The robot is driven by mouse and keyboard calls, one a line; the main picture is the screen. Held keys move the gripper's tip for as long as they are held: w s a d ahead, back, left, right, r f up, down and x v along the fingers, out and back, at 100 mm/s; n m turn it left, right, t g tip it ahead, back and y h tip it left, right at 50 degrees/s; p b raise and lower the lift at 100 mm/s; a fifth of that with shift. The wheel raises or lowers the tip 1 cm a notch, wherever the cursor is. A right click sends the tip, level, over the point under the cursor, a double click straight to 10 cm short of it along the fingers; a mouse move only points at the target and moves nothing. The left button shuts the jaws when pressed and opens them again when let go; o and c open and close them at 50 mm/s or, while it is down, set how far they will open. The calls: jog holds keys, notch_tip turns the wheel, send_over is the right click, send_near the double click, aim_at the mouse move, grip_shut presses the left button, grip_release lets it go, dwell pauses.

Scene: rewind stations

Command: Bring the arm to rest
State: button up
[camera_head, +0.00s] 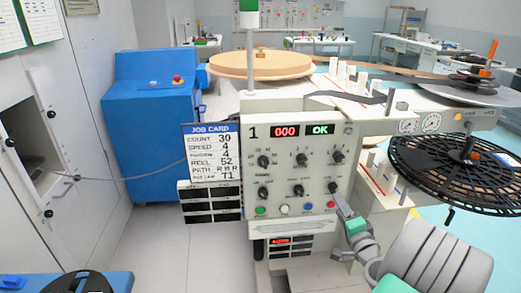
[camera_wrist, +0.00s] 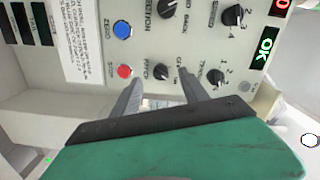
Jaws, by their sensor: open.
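My gripper (camera_head: 340,203) is at the lower right of the control panel (camera_head: 250,180) of rewind station 1, beside the red button (camera_head: 331,204). In the wrist view my gripper (camera_wrist: 160,76) has its two grey fingers spread with nothing between them. Their tips point at the panel around a black knob (camera_wrist: 161,72). The red button (camera_wrist: 124,71) is beside one finger and the blue button (camera_wrist: 122,29) is farther off. I cannot tell whether the tips touch the panel. The green gripper body fills the lower wrist view.
A job card (camera_head: 210,153) hangs left of the panel. The display (camera_head: 285,131) reads 000 and OK. A black spoked reel (camera_head: 430,165) juts out at right, and a tan reel (camera_head: 262,64) lies on top. A blue cabinet (camera_head: 150,125) stands at left. Floor shows between them.

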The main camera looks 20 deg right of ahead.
jog(key=w+a+r+n+g+y+p, duration=0.2)
jog(key=a+n+p, duration=0.15)
jog(key=a, duration=0.45)
jog(key=w+a+r+n+g+y+p, duration=0.1)
jog(key=a+n+g+y+p, duration=0.15)
jog(key=a+n, duration=0.4)
jog(key=w+a+r+n+g+y+p, duration=0.2)
jog(key=a+g+y, duration=0.1)
jog(key=a, duration=0.7)
jog(key=s+a+r+n+g+h+p, duration=0.1)
jog(key=s+a+r+n+g+p, duration=0.1)
jog(key=s, duration=0.6)
jog(key=s+a+r+n+g+h+p, duration=0.2)
jog(key=s+a+r+n+g+p, duration=0.1)
jog(key=s+a+r, duration=0.3)
jog(key=shift+s+a+r+g+p, duration=0.15)
jog(key=shift+s+r+g+p, duration=0.2)
jog(key=shift+s+g+p, duration=0.5)
jog(key=shift+s, duration=0.15)
jog(key=shift+c, duration=0.5)
